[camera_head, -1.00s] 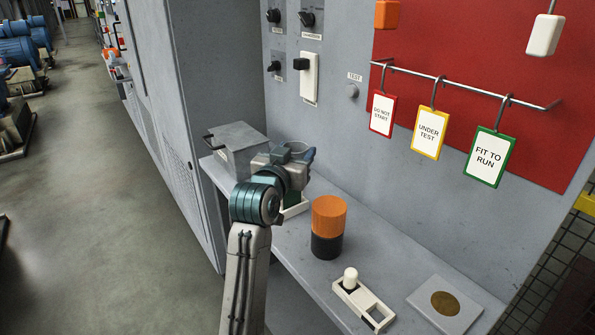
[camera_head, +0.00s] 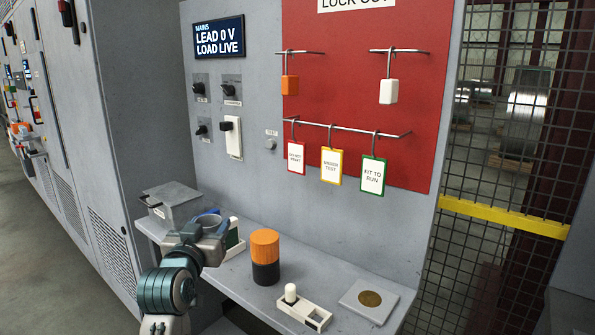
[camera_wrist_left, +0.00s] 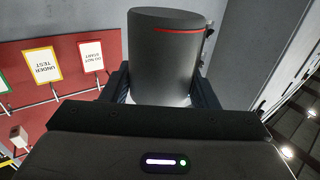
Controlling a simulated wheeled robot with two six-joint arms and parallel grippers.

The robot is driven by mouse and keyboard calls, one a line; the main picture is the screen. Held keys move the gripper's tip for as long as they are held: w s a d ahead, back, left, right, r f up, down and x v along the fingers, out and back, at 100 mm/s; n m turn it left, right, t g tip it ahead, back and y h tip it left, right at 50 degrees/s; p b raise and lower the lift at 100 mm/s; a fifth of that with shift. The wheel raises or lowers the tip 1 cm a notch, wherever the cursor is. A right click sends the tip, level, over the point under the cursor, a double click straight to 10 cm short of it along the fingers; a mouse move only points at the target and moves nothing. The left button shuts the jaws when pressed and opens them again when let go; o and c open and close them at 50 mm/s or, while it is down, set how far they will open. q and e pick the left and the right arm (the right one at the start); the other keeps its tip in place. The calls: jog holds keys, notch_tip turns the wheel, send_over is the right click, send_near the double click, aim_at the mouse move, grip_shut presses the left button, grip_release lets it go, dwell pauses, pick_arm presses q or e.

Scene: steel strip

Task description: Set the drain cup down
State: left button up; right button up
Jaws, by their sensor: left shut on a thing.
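My left gripper (camera_head: 214,230) is over the left part of the grey bench, with its arm rising from the lower left. In the left wrist view it is shut on a dark grey cylinder with a thin red line, which I take for the drain cup (camera_wrist_left: 165,60). Dark fingers are on both sides of it, and a pale part shows low between them. In the head view only a round rim of the cup shows at the gripper; its lower end is hidden, so I cannot tell if it touches the bench. My right gripper is not in view.
The bench (camera_head: 222,282) also holds a grey box (camera_head: 172,205), a white-and-green item (camera_head: 236,243) partly behind the gripper, an orange-and-black cylinder (camera_head: 265,258), a white holder (camera_head: 305,314) and a plate with a brass disc (camera_head: 370,299). The panel wall stands close behind.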

pick_arm(q)
notch_tip(320, 180, down, 4)
jog(key=shift+w+d+f, duration=0.15)
jog(key=s+a+f+y, duration=0.1)
jog(key=s+f, duration=1.7)
jog(key=s, duration=0.3)
jog(key=shift+a+f+n, duration=0.35)
jog(key=shift+n, duration=0.05)
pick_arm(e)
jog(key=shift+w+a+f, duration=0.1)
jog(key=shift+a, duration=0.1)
